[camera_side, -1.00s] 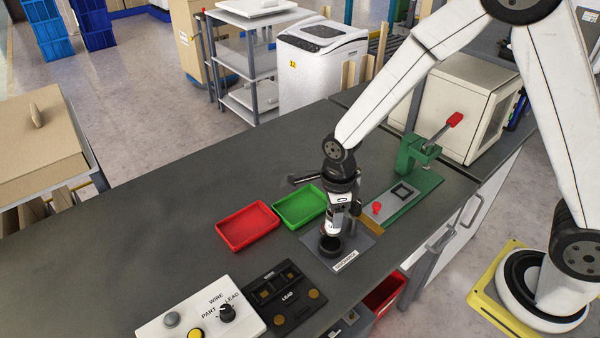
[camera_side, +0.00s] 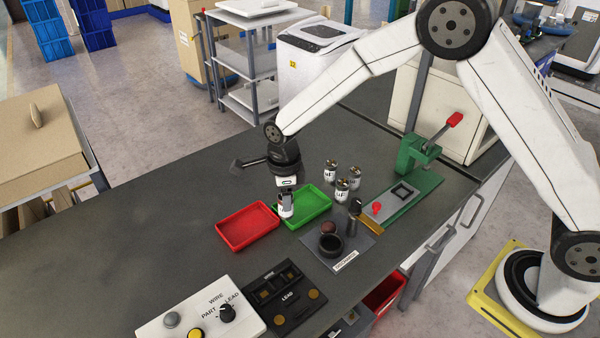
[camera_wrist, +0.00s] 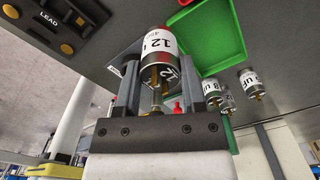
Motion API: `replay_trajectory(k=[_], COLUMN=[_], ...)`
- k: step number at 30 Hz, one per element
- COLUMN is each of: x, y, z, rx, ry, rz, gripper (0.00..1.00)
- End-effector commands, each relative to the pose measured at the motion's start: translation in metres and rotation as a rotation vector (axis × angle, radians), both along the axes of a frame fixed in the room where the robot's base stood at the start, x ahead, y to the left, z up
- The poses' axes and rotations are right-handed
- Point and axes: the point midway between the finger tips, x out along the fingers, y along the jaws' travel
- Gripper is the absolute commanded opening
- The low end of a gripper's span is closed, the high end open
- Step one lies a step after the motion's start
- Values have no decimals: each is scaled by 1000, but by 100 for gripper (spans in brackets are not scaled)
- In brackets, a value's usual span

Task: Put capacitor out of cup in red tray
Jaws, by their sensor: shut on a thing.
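My gripper (camera_side: 286,200) is shut on a capacitor (camera_side: 286,210), a white-labelled silver can, and holds it above the left end of the green tray, near the red tray's right edge. In the wrist view the held capacitor (camera_wrist: 158,52) sits between the fingers, its leads toward the gripper. The red tray (camera_side: 247,228) lies left of the gripper and looks empty; a red corner (camera_wrist: 184,2) shows in the wrist view. The black cup (camera_side: 330,244) stands on a grey plate, right of and nearer than the gripper. What is inside it is not clear.
The green tray (camera_side: 318,193) is beside the red one. Several other capacitors (camera_side: 342,190) stand behind the cup. A green press with a red handle (camera_side: 455,119) stands to the right. Control boxes (camera_side: 201,309) sit at the front. The left of the bench is clear.

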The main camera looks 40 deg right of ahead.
Motion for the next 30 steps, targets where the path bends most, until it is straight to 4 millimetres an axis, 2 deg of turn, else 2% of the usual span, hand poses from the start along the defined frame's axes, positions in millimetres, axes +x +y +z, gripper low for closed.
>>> replay_trajectory(k=[9, 16, 22, 30], x=[45, 68, 77, 80], y=[32, 52, 61, 64], z=[2, 4, 5, 5], rx=[0, 0, 0, 0], ry=[-1, -1, 0, 1], rz=[3, 5, 4, 4], gripper=[0, 0, 0, 0])
